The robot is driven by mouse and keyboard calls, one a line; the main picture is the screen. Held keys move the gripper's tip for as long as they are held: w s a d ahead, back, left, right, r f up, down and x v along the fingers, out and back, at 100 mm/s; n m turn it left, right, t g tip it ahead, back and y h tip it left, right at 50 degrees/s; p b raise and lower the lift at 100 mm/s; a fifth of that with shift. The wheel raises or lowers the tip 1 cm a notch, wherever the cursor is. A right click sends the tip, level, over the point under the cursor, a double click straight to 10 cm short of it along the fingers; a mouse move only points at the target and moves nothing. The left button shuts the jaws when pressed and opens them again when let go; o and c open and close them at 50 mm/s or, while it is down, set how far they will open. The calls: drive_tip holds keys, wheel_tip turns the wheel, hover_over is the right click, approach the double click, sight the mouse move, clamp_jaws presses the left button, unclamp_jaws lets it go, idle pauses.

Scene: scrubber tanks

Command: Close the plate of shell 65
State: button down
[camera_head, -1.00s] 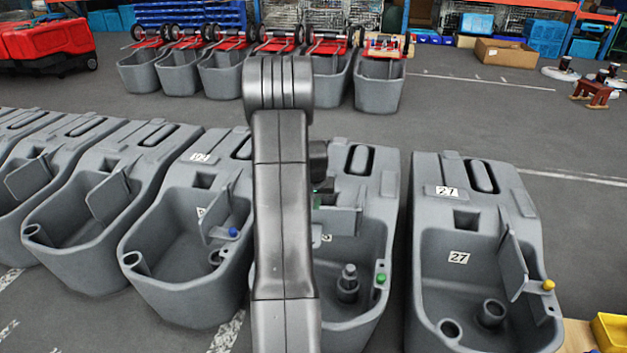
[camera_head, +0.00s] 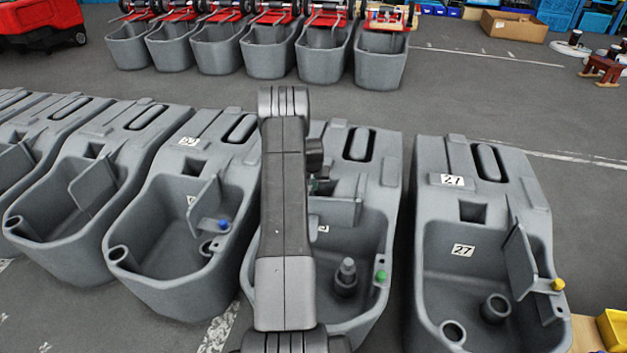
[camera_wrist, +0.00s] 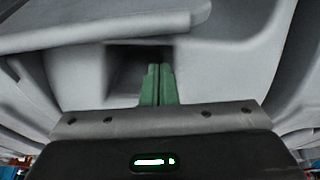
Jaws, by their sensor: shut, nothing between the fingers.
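The grey shell behind my arm (camera_head: 376,235) is partly hidden; only the edge of its number label (camera_head: 323,229) shows, so I cannot read it as 65. Its grey plate (camera_head: 345,212) stands out across the upper part of the basin, its left part covered by my arm. My gripper (camera_head: 318,187) is at the plate's upper side, mostly hidden by the arm. In the wrist view its green fingers (camera_wrist: 158,84) are together and empty, in front of a dark square recess (camera_wrist: 125,68). I cannot tell whether they touch the plate.
Shell 27 (camera_head: 540,220) stands to the right across a narrow gap, its plate (camera_head: 521,262) open. Another shell (camera_head: 150,270) with a blue knob is close on the left. A green knob (camera_head: 380,276) and a grey post (camera_head: 347,277) are in the middle shell.

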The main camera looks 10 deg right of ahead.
drive_tip(key=s, duration=0.2)
drive_tip(key=s+a, duration=0.1)
drive_tip(key=shift+s+r, duration=0.2)
drive_tip(key=shift+s, duration=0.15)
drive_tip(key=shift+s, duration=0.1)
